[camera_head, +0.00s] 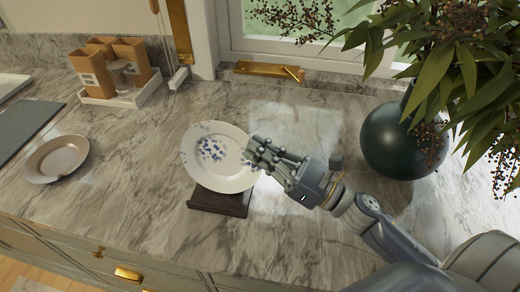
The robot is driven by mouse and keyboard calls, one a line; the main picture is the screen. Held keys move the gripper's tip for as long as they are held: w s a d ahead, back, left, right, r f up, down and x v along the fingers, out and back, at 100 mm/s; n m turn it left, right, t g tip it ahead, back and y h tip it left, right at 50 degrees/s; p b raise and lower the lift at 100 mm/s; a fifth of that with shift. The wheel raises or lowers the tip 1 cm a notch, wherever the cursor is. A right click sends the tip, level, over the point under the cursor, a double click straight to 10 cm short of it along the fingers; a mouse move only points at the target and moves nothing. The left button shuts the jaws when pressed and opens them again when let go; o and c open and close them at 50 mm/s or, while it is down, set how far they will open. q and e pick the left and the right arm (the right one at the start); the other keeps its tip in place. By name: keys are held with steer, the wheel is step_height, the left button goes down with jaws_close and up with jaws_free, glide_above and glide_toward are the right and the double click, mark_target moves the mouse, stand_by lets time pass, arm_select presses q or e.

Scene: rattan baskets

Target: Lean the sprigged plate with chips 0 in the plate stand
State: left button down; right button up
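The sprigged plate (207,167) is white with blue sprigs and stands tilted, its face toward me. Its lower edge is at the dark brown plate stand (218,203) on the marble counter. Whether it rests fully in the stand's slot is hidden behind the plate. My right gripper (257,151) is at the plate's right rim, its fingertips overlapping the rim in this view. I cannot tell whether the fingers pinch the rim or are apart from it. Chips on the plate are too small to make out. My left gripper is not in view.
A beige plate (56,159) lies at the left. A dark green vase (392,140) with leafy branches stands right of my gripper. A white tray (120,99) with brown boxes is at the back left. Counter (130,190) left of the stand is clear.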

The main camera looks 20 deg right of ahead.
steer(key=o, duration=0.3)
steer(key=shift+o, duration=0.2)
steer(key=shift+f, duration=0.1)
steer(key=v, duration=1.2)
stand_by(0.6)
